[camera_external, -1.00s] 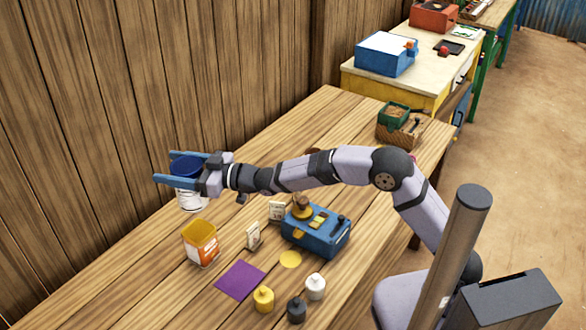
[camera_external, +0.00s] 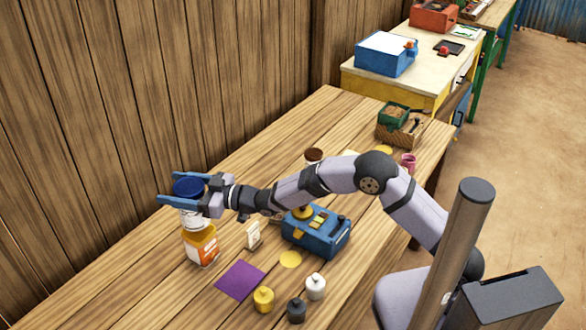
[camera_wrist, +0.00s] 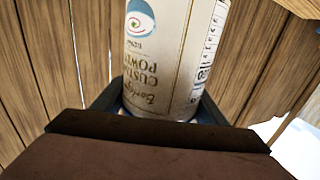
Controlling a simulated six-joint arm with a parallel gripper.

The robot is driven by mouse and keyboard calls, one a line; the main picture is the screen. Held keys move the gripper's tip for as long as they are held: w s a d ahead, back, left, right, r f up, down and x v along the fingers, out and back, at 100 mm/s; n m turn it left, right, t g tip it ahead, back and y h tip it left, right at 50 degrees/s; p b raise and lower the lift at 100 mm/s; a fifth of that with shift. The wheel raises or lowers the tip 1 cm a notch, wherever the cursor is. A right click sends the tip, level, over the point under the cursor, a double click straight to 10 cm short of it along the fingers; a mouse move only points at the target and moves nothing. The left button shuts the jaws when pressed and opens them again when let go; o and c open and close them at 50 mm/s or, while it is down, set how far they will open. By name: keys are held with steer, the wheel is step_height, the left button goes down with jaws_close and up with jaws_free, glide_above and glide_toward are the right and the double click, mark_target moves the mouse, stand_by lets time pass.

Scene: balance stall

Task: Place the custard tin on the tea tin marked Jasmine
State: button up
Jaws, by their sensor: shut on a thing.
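The custard tin (camera_external: 192,220), white with a dark blue end (camera_external: 187,187), is between the blue fingers of my gripper (camera_external: 170,188), which is shut on it. In the wrist view the cream tin (camera_wrist: 165,60) fills the middle, its "Custard Powder" print upside down. In the outside view an orange and white tin with a yellow top (camera_external: 202,248) stands on the table just below the custard tin. The two overlap in the picture; I cannot tell whether they touch. Its label is too small to read, so I cannot confirm Jasmine.
A small card (camera_external: 253,235) stands beside the orange tin, with a blue scale (camera_external: 318,233) to its right. A plank wall (camera_external: 90,120) is behind.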

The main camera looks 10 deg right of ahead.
steer(key=shift+f+p, duration=0.35)
steer(key=shift+f, duration=1.25)
steer(key=shift+f, duration=0.15)
steer(key=o, duration=1.3)
steer(key=shift+s+d, duration=0.2)
steer(key=shift+d, duration=0.4)
steer(key=b+v, duration=0.3)
steer(key=v, duration=0.7)
steer(key=shift+s+d, duration=0.2)
steer(key=shift+d, duration=0.15)
